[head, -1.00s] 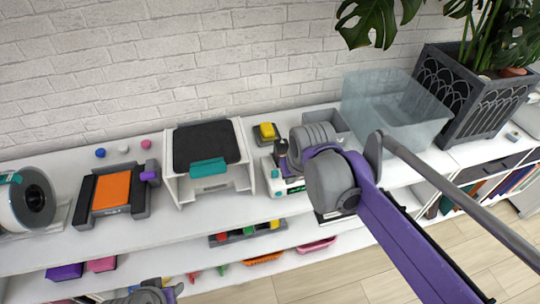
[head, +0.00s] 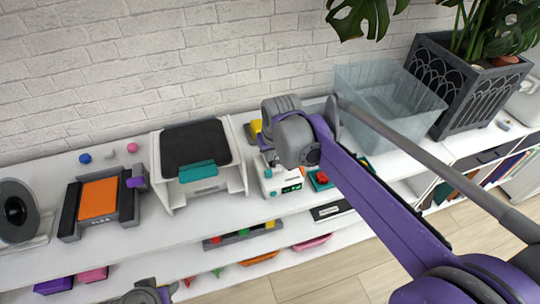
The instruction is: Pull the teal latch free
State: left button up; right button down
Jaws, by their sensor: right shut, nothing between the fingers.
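The teal latch (head: 198,172) is a flat bar on the front edge of a white stand with a sloping black top (head: 196,146), left of the picture's middle on the white shelf. It looks in place against the stand. My right gripper (head: 264,142) is shut and empty, to the right of the stand and apart from the latch. My own grey wrist hides much of it. My left gripper does not show clearly; only a grey part of my left arm shows at the bottom edge.
A white device with a green display (head: 283,180) and a yellow block (head: 256,128) are close to my right gripper. An orange-topped unit (head: 98,198) and a spool (head: 17,212) stand to the left. A clear bin (head: 385,105) and a planter (head: 470,85) stand to the right.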

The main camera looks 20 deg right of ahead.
aim_at(273, 169)
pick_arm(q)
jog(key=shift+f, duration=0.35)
pick_arm(e)
jog(key=x, duration=0.7)
jog(key=shift+f, duration=0.2)
